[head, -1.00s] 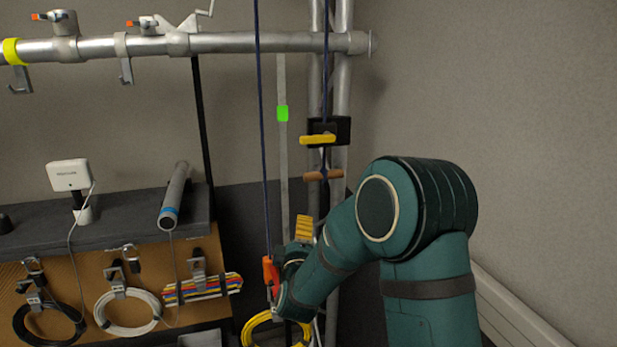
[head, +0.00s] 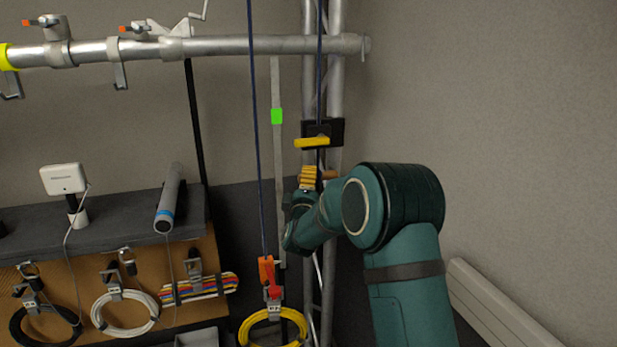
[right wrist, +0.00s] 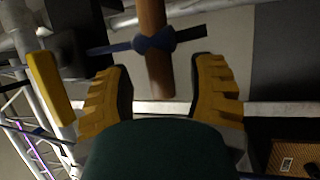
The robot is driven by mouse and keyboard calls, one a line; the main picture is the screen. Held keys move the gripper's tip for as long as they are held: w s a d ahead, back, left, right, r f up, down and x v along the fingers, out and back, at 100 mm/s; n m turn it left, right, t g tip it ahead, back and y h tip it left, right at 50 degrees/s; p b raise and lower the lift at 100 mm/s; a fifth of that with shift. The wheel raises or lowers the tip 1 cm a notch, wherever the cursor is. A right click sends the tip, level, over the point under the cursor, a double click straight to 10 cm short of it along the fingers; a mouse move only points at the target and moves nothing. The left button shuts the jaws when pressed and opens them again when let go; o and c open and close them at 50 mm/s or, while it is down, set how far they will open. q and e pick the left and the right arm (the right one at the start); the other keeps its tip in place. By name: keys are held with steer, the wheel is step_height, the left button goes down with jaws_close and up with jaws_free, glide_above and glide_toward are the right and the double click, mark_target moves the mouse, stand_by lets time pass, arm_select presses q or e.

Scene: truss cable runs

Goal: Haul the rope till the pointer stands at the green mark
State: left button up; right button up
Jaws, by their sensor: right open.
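The green mark (head: 276,116) is on a grey upright strip (head: 277,80). A dark blue rope (head: 255,130) hangs left of it, down to an orange-red piece (head: 267,270) far below the mark; I cannot make out a separate pointer. Another rope run (head: 320,70) passes a black block with a yellow lever (head: 312,142) on the truss. Below it is a wooden handle (head: 329,174), partly hidden by my right gripper (head: 308,176). In the right wrist view the handle (right wrist: 153,50), with the rope knotted round it, reaches between the open, yellow-padded fingers (right wrist: 163,95). My left gripper is out of view.
A yellow cable coil (head: 272,330) hangs under the orange-red piece. A horizontal pipe (head: 230,46) crosses above, joining the upright truss (head: 336,90). A bench (head: 120,225) with hung cables stands left. The wall right of the truss is bare.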

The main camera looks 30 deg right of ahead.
steer(key=shift+x, duration=0.95)
jaws_close()
